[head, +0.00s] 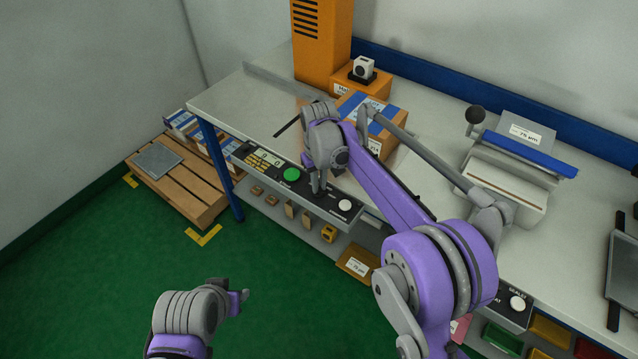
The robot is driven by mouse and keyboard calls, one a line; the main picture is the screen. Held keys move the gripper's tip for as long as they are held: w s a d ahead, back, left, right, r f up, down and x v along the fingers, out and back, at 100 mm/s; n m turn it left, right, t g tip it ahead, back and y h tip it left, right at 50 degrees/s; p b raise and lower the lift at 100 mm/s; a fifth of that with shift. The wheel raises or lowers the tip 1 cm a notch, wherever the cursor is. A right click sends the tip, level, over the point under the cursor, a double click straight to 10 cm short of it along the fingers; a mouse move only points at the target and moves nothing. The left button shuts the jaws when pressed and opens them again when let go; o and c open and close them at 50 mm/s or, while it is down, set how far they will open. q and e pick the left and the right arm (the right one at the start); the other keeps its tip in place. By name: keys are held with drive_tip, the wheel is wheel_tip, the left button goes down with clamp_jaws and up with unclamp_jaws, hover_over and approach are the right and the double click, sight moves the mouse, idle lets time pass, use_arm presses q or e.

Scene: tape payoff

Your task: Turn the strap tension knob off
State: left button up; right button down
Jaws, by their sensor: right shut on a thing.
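A black control panel (268,168) runs along the table's front edge, with a keypad display, a large green button (291,174) and a white knob (345,205). My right gripper (318,188) reaches down to this panel between the green button and the white knob. It is shut on a knob there, which its fingers mostly hide. The panel lettering is too small to read, so I cannot tell how that knob is turned. My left gripper (241,296) is low over the green floor, away from the panel; its jaw opening is unclear.
A taped carton (370,115) and an orange machine (322,40) stand behind my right gripper. A sealer (507,180) stands to the right; another white knob (517,302) is on a lower right panel. A pallet (180,180) lies at left. Open floor lies in front.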

drive_tip(key=shift+n, duration=0.7)
drive_tip(key=c, duration=0.9)
unclamp_jaws()
drive_tip(key=shift+r, duration=0.1)
wheel_tip(320, 180, up, 11)
drive_tip(key=shift+p, duration=0.3)
